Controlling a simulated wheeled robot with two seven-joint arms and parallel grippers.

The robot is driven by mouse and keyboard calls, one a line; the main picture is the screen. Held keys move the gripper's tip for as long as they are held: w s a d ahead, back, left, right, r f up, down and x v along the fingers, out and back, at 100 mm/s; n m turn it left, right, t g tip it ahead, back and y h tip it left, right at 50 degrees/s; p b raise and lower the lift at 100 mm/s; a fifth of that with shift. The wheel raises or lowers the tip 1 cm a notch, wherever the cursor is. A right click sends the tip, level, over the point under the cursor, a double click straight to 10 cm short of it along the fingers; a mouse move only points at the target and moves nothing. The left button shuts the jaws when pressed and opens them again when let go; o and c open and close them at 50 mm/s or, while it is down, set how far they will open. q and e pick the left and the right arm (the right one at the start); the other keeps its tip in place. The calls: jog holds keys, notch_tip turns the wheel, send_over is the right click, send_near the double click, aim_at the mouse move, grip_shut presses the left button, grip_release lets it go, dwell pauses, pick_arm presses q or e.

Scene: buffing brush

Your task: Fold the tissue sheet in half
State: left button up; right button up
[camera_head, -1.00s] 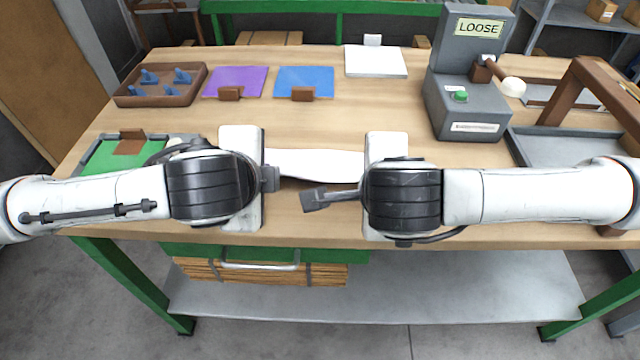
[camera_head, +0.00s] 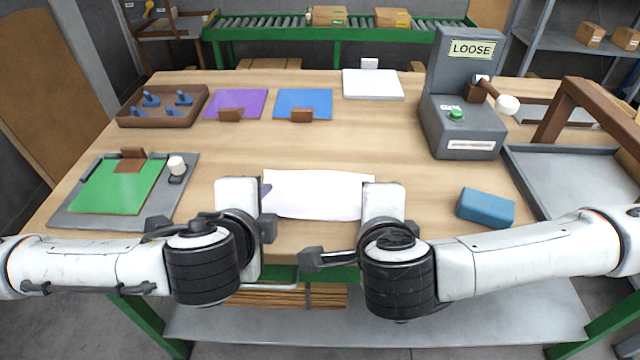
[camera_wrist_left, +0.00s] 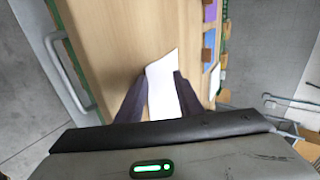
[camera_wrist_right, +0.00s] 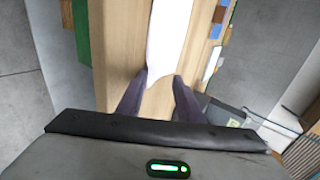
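The white tissue sheet (camera_head: 318,194) lies near the table's front edge, between my two grippers. Its sides look slightly wavy; I cannot tell whether it has a fold. My left gripper (camera_wrist_left: 160,74) is at the sheet's left end; its dark fingers are apart, with the white sheet showing between them. My right gripper (camera_wrist_right: 160,74) is at the right end; its fingers are apart, and the sheet's end reaches in around the fingertips. In the head view the white gripper bodies hide most of the fingers and the sheet's ends.
A blue block (camera_head: 485,207) lies right of my right gripper. A green board (camera_head: 118,187) is at left. Purple (camera_head: 237,103) and blue (camera_head: 304,103) sheets, a brown tray (camera_head: 160,106) and a white pad (camera_head: 372,84) lie behind. A grey machine marked LOOSE (camera_head: 462,125) stands right.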

pick_arm(q)
jog(key=shift+f, duration=0.1)
pick_arm(e)
jog(key=shift+f, duration=0.1)
